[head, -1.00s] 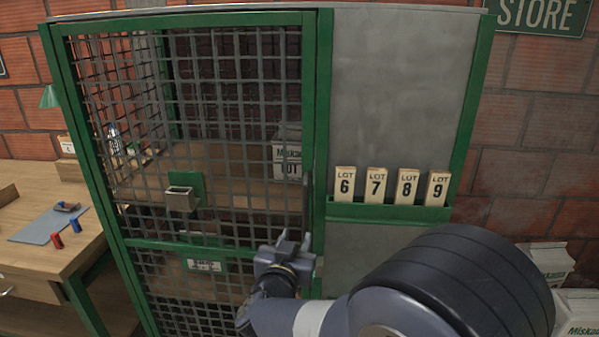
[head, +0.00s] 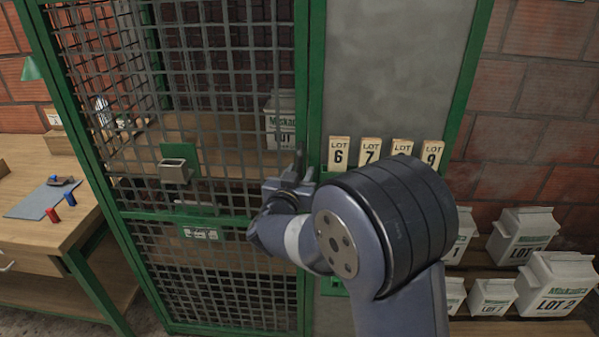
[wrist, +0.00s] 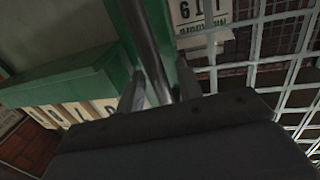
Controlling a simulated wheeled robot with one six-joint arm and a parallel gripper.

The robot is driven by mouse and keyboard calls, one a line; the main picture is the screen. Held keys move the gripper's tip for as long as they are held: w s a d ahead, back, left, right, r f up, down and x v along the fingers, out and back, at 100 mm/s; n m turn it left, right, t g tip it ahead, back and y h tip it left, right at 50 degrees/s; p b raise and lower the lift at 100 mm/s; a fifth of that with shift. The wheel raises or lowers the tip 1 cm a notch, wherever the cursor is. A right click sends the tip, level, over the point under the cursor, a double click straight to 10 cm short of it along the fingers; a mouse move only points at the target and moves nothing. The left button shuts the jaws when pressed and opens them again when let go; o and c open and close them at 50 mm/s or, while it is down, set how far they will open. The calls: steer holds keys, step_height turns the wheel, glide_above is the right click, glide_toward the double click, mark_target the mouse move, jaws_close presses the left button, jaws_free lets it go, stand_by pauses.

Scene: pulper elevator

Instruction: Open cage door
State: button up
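The cage door (head: 200,215) is a green frame with grey wire mesh, and it looks closed in its frame. A dark upright bar, the door handle (wrist: 146,35), runs down between my fingers in the wrist view. My gripper (head: 292,172) is at the right edge of the door, at the handle. In the wrist view my gripper (wrist: 160,88) has its two fingers apart, one on each side of the bar. Small gaps seem to show beside the bar, so I see no firm grip. The lower part of the bar is hidden by my gripper body.
A green rack (wrist: 75,78) with LOT tags (head: 339,151) is on the grey panel right of the door. A small metal box (head: 174,171) is on the mesh. A workbench (head: 50,235) stands left. White LOT bags (head: 522,235) stand on shelves at right.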

steer(key=shift+w, duration=0.1)
steer(key=shift+c, duration=0.4)
jaws_close()
